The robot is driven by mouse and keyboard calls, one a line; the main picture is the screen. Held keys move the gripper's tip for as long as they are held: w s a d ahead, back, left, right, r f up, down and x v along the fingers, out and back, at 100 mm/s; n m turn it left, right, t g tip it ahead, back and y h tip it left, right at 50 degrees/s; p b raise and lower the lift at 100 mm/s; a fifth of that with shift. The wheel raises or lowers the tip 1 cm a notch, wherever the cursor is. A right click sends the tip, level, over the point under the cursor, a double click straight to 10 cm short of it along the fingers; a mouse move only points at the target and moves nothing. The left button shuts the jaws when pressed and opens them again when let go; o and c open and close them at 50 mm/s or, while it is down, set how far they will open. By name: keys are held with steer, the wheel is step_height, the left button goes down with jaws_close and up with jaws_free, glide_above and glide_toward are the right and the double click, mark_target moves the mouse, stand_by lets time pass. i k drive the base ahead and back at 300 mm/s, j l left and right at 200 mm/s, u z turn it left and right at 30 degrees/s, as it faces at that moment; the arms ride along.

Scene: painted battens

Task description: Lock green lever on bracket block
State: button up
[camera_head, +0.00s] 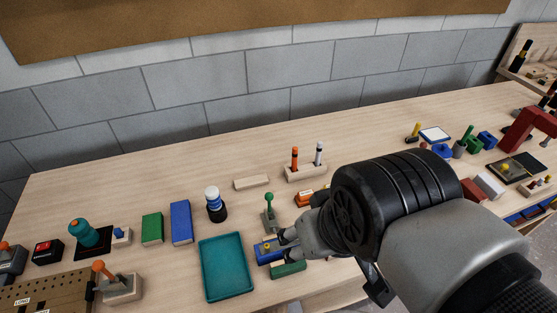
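A green-knobbed lever (269,198) stands roughly upright on a small grey block (271,220), near the middle of the table. This may be the bracket block; its fine shape is too small to tell. My gripper (286,242) reaches in from the right, just in front of and to the right of this block. Its fingertips are close to a blue block with a yellow knob (265,252) and a green block (289,269). I cannot tell whether it touches them or holds anything. My wrist hides the table to the right.
A teal tray (227,268) lies left of the gripper. A wooden holder with orange and white pegs (306,172) stands behind. The back left table is clear.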

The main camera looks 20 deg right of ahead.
mark_target(269, 197)
steer(key=k+z, duration=0.15)
steer(key=z, duration=0.2)
steer(key=k+z, duration=0.15)
steer(key=z, duration=0.2)
steer(key=k+l+z, duration=0.15)
steer(key=z, duration=0.2)
